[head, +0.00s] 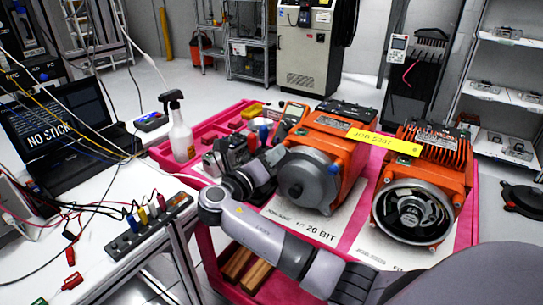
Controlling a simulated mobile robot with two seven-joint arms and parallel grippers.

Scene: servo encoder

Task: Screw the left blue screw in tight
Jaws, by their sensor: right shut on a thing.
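My right arm comes in from the lower right and bends back at its elbow. Its gripper (274,158) is at the left side of the left orange motor (345,140), beside the grey round cover (308,180). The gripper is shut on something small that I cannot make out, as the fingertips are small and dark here. I cannot clearly pick out the left blue screw; the wrist and the cover may hide it. The right orange motor (455,165) stands with its round end open, showing coils and a central hub. My left gripper is not in view.
Both motors stand on a pink cart (208,250). A spray bottle (180,135), a yellow label strip (384,142) and blue and red handles (263,134) are around them. A white table (95,215) with a laptop (65,130) and cables is at left.

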